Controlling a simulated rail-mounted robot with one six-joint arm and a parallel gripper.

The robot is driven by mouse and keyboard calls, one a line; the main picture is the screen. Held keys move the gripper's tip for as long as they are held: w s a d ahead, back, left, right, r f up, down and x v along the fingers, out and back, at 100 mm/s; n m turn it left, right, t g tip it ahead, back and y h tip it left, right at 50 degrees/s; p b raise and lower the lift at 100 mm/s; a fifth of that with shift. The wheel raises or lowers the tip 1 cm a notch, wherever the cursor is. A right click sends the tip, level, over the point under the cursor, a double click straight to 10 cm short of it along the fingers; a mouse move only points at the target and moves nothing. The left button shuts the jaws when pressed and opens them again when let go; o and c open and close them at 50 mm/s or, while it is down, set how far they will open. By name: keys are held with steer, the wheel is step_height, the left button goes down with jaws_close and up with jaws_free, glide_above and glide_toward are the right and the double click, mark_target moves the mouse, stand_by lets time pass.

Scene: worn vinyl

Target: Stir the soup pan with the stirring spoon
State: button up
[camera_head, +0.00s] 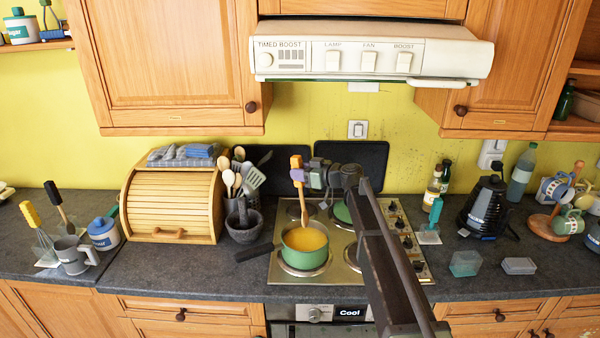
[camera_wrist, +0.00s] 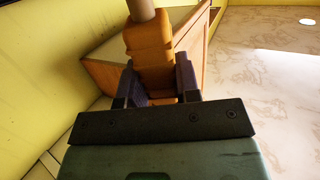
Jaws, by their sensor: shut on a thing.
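The soup pan (camera_head: 305,262) is green, holds yellow-orange soup (camera_head: 304,239) and stands on the front left of the hob, its dark handle pointing left. My gripper (camera_head: 298,175) is above the pan, with its purple fingers shut on the orange handle of the stirring spoon (camera_head: 296,161). The spoon is nearly upright and its shaft runs down to the soup; its lower end is hidden there. In the wrist view the orange handle (camera_wrist: 149,45) sits between the fingers (camera_wrist: 160,85), with a pale shaft beyond it.
A mortar (camera_head: 243,226) and a crock of utensils stand just left of the pan, beside a wooden bread bin (camera_head: 172,206). A green pan lid or pan lies partly hidden behind my arm.

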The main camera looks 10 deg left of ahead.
step_height(320, 180, down, 11)
steer(key=b, duration=1)
steer(key=shift+f, duration=0.15)
